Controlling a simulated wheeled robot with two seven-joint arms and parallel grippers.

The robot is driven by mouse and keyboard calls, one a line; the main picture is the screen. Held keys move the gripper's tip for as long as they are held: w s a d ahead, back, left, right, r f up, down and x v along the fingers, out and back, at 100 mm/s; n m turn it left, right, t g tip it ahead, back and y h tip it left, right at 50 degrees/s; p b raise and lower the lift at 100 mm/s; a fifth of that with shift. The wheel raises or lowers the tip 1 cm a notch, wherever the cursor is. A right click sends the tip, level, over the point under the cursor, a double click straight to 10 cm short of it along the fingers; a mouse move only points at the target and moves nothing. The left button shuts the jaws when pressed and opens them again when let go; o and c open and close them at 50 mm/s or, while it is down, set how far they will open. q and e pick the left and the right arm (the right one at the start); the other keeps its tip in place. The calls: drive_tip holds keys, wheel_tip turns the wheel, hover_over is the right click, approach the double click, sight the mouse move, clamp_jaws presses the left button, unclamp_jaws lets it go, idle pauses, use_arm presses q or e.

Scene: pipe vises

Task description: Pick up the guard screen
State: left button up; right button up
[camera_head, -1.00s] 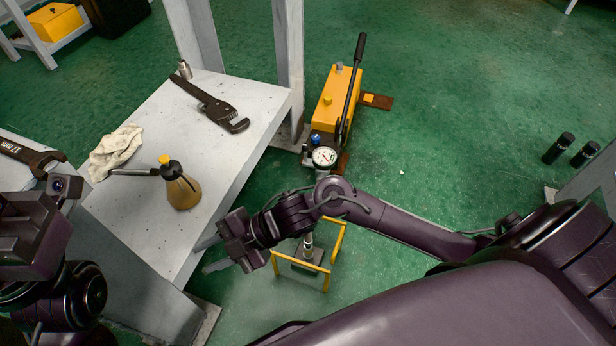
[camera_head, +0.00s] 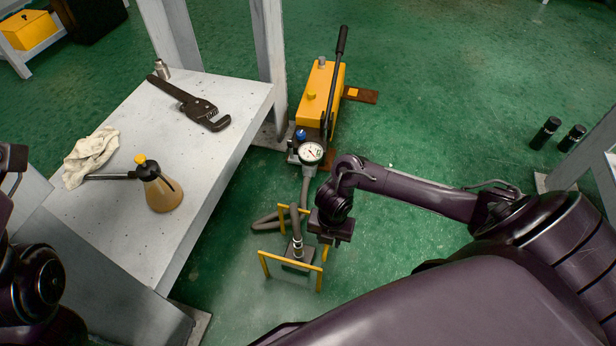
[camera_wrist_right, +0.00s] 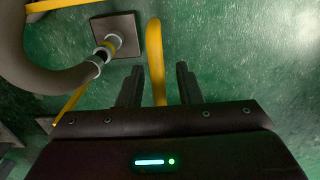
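The guard screen (camera_head: 264,264), a yellow tube frame with what looks like a clear panel, stands on the floor around a hose fitting (camera_head: 297,248). My right gripper (camera_head: 330,238) is at the right side of the frame, pointing down; its fingers are hard to make out in the head view. In the right wrist view, a yellow bar of the guard screen (camera_wrist_right: 155,60) rises between the two spread fingers of my right gripper (camera_wrist_right: 158,85), with gaps on both sides. Only parts of my left arm show at the left edge; its gripper is out of view.
A yellow hand pump (camera_head: 321,95) with a gauge (camera_head: 311,152) stands behind, its grey hose running to the fitting. A grey table (camera_head: 190,130) at left holds a pipe wrench (camera_head: 190,103), an oil can (camera_head: 160,190) and a rag (camera_head: 91,157).

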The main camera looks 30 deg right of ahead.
wheel_tip(320, 180, down, 3)
drive_tip(key=shift+r+b, duration=0.2)
drive_tip(key=shift+b, duration=0.35)
clamp_jaws()
drive_tip(key=shift+w+r, duration=0.1)
idle(0.9)
